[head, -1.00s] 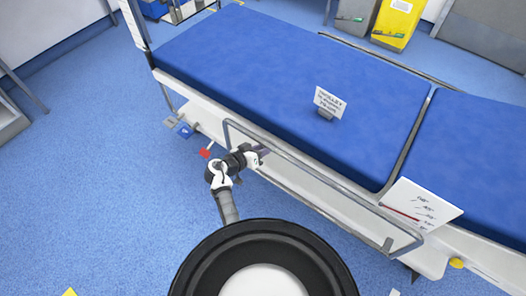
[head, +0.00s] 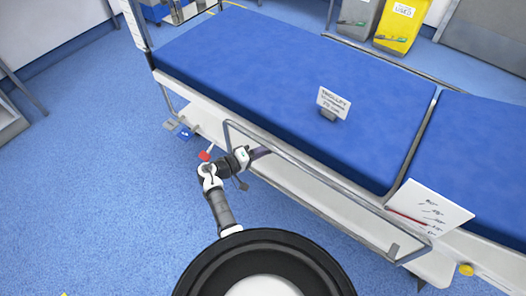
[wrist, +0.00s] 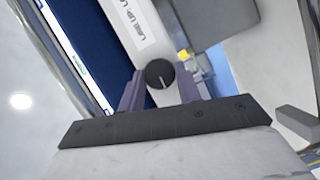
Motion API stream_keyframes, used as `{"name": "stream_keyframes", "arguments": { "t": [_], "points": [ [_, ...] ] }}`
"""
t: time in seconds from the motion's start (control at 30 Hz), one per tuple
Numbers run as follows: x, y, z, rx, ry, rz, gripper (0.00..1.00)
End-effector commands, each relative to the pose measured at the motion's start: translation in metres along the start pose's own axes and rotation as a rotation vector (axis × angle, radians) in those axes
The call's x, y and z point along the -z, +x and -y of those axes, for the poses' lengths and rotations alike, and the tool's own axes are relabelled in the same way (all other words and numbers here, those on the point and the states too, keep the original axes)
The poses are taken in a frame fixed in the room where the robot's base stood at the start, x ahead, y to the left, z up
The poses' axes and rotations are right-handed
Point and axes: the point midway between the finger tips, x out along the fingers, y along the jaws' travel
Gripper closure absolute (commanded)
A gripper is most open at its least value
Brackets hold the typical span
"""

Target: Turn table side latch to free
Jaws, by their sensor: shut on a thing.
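The operating table (head: 270,80) has a blue mattress and a pale side with a folded metal side rail. My gripper (head: 262,152) is at the table's near side, by the rail's left end. In the wrist view its two purple fingers (wrist: 160,88) are shut on a dark round knob with a white line, the side latch (wrist: 160,73). The line stands nearly upright in that picture, tilted slightly. In the head view the latch is hidden by my gripper and arm.
The side rail (head: 320,190) runs along the near side, right of my gripper. A red round knob (head: 204,156) shows beside my wrist. A white card (head: 430,207) with angle marks hangs further right. Blue floor (head: 100,190) on the left is clear.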

Motion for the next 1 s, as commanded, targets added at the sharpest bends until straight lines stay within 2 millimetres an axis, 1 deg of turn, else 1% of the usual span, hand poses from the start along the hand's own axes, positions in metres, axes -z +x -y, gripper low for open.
{"name": "stream_keyframes", "arguments": {
  "t": [0.27,0.67,0.7,0.87,1.0],
  "points": [
    [0.0011,0.0009,-0.0001,-0.023,-0.053,-0.001,0.89],
    [0.0012,0.001,-0.0004,-0.026,-0.059,-0.002,0.89],
    [0.0012,0.001,-0.0005,-0.026,-0.059,-0.002,0.65],
    [0.0008,0.0008,-0.0002,-0.026,-0.059,-0.001,0.45],
    [0.0006,0.0005,0.0001,-0.025,-0.059,-0.001,0.45]
  ]
}}
